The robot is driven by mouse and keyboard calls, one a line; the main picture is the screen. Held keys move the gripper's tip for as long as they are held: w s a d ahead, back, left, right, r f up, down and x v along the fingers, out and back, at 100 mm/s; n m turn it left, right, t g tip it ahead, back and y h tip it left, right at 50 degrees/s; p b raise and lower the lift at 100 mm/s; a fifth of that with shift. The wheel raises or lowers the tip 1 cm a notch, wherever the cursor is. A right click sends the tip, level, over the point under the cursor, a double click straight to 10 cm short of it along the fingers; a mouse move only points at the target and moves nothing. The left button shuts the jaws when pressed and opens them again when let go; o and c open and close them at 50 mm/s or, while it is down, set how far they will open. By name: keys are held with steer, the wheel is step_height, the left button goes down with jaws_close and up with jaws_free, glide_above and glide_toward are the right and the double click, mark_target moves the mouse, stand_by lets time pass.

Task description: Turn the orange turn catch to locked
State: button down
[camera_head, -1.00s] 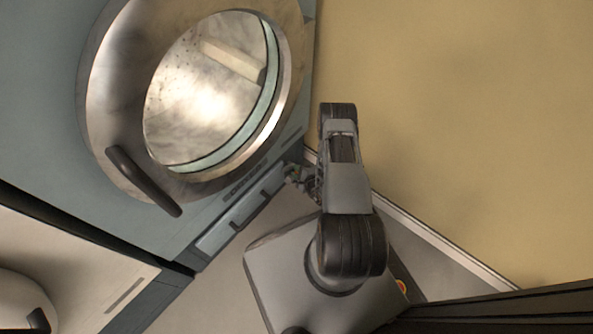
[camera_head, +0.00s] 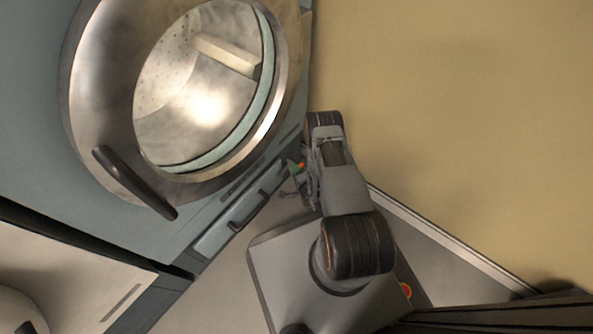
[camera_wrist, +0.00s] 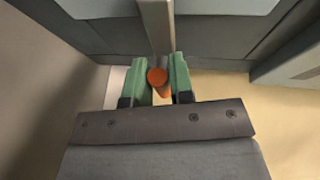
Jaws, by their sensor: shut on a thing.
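The orange turn catch (camera_wrist: 157,78) shows in the wrist view as a round-ended orange piece between the two green fingers of my gripper (camera_wrist: 159,66). My gripper is shut on it, and the fingers stand on either side of it. In the head view a small orange spot of the catch (camera_head: 301,164) shows by my gripper (camera_head: 294,174), low at the right corner of the blue-grey machine. My arm hides much of that place, and I cannot tell which position the catch is in.
The blue-grey machine (camera_head: 55,150) has a round metal door (camera_head: 100,110) with a dark handle (camera_head: 135,182). A drawer-like panel (camera_head: 215,236) runs along its lower edge. A tan wall or floor surface (camera_head: 450,120) lies right of my arm. A white unit (camera_head: 70,270) stands at lower left.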

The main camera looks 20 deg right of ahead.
steer(key=shift+w+a, duration=0.2)
